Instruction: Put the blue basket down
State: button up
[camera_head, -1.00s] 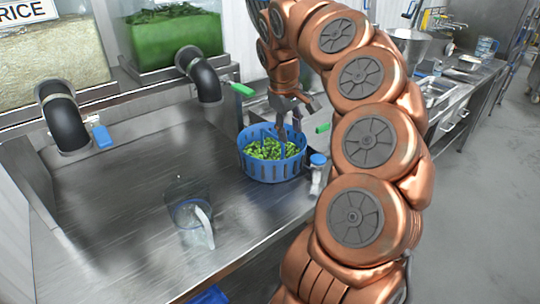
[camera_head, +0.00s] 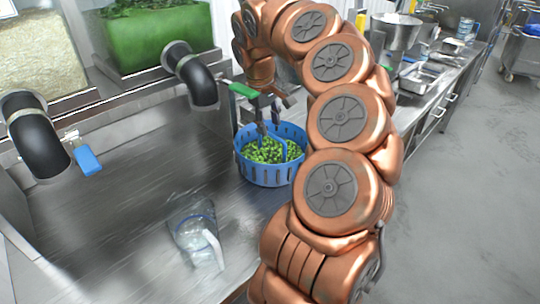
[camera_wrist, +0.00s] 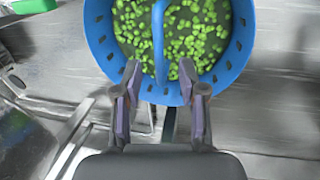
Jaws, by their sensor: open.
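The blue basket (camera_head: 268,172) stands upright on the steel counter in the head view, with green pieces (camera_head: 268,151) inside. It also fills the top of the wrist view (camera_wrist: 98,35), where its blue handle (camera_wrist: 159,40) runs down toward the jaws. My gripper (camera_head: 268,120) is above the basket, close to its handle. In the wrist view my gripper (camera_wrist: 160,82) is open, with a finger on each side of the handle's lower end. Whether a finger touches the handle I cannot tell.
A clear jug (camera_head: 197,238) stands on the counter at front left. Dispenser spouts with a blue lever (camera_head: 87,160) and a green lever (camera_head: 243,90) overhang the counter. Sinks and a metal bowl (camera_head: 396,31) are farther right. The counter's middle left (camera_head: 110,220) is clear.

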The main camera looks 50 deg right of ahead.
aim_at(271, 134)
jog(key=f, duration=0.2)
jog(key=f+p, duration=0.1)
jog(key=shift+s+d+f, duration=0.1)
jog(key=shift+d+f, duration=0.25)
jog(key=shift+d, duration=0.05)
jog(key=shift+d+f, duration=0.1)
jog(key=shift+f, duration=0.5)
jog(key=shift+f+b, duration=0.2)
jog(key=shift+b, duration=0.1)
grip_shut()
dwell(0.4)
dwell(0.5)
